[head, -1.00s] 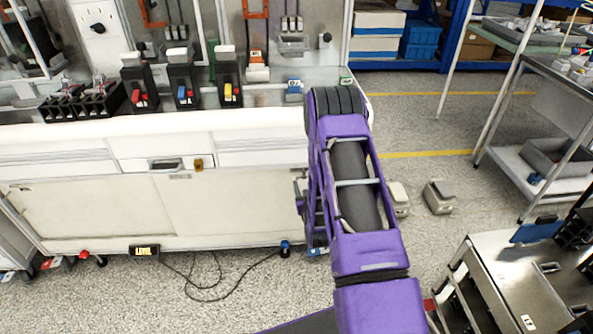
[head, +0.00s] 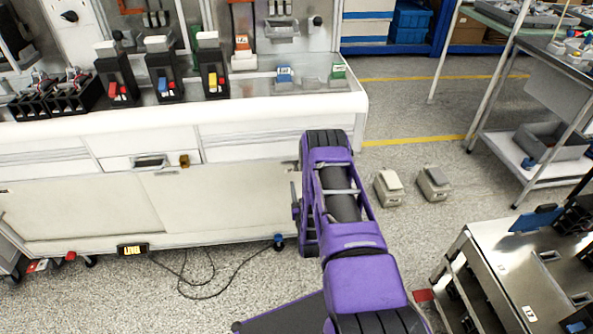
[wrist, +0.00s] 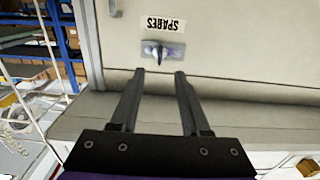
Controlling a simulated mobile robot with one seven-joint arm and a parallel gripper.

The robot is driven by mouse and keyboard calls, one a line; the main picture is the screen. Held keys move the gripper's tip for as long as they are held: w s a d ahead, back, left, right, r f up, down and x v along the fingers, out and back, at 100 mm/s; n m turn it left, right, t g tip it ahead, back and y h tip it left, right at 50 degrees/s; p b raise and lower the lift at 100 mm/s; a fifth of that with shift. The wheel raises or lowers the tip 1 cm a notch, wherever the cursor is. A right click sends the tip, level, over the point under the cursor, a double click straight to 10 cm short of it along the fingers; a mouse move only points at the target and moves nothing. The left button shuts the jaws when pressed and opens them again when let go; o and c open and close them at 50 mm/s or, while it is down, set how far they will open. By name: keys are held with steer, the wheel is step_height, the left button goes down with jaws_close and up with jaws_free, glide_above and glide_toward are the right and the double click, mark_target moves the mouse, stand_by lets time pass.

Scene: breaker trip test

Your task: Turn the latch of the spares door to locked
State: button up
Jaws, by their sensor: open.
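The spares door (wrist: 225,55) is a pale panel in the wrist view, with a white SPARES label (wrist: 162,24) that appears upside down. Just below the label in that view is the latch (wrist: 161,52), a grey plate with a small dark knob at its middle. My gripper (wrist: 160,74) is open and empty, its two dark fingers reaching toward the latch. The fingertips end just short of the latch in the picture, one to each side of its knob; touching cannot be told. In the head view my purple arm shows, but the gripper and latch are hidden.
A white workbench (head: 260,115) with several black breakers (head: 165,75) stands at the left. Two pale pedals (head: 388,187) sit on the floor right of my arm. A metal cart (head: 510,270) is at the lower right. A cable lies on the floor.

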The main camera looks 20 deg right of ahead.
mark_target(296, 166)
steer(key=b+x, duration=0.1)
steer(key=x, duration=0.8)
steer(key=shift+w, duration=0.2)
jaws_close()
